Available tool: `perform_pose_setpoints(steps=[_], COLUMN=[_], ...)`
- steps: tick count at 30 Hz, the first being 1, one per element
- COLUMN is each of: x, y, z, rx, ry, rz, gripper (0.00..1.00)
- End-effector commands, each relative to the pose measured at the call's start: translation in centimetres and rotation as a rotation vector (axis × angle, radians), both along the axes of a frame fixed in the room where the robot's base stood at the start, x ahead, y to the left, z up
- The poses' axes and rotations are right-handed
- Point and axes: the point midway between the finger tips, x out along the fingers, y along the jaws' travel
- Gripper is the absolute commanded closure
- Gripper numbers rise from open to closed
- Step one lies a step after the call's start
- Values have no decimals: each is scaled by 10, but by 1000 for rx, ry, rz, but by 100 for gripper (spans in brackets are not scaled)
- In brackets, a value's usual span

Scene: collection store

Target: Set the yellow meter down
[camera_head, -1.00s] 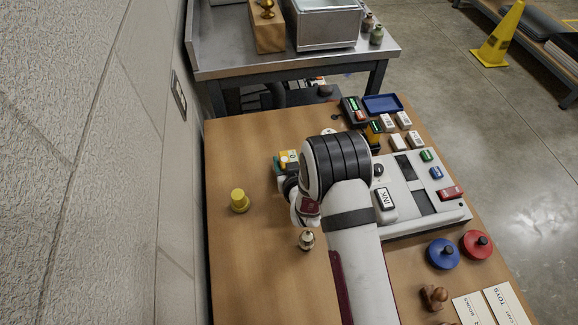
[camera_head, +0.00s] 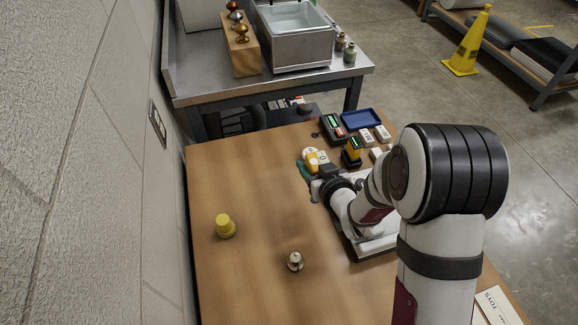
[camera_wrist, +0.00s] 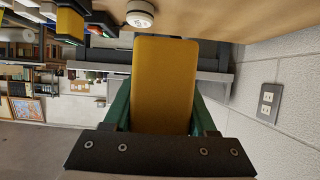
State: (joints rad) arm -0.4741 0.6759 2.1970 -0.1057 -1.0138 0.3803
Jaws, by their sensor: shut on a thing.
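The yellow meter (camera_wrist: 165,85) fills the middle of the wrist view, its plain yellow face towards the camera. My gripper (camera_head: 311,167) has green fingers, one on each side of the meter, and is shut on it. In the head view the held meter (camera_head: 319,158) is small, over the far part of the wooden table, partly hidden by my gripper. I cannot tell whether its lower end touches the table.
A white round piece (camera_wrist: 140,13) lies close by the meter. A black and yellow device (camera_head: 352,151) stands to its right, near a blue tray (camera_head: 361,119). A yellow knob-like piece (camera_head: 225,226) and a small metal piece (camera_head: 295,261) stand nearer. The table's left side (camera_head: 225,180) is mostly clear.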

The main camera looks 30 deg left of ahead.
Motion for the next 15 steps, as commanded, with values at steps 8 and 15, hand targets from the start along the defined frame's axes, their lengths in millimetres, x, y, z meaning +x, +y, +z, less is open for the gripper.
perform_pose_setpoints(steps=[8,15], x=[47,102], y=[65,118], z=[11,5], rx=[-1,-3], ry=[-7,-2], rz=[187,361], gripper=[100,100])
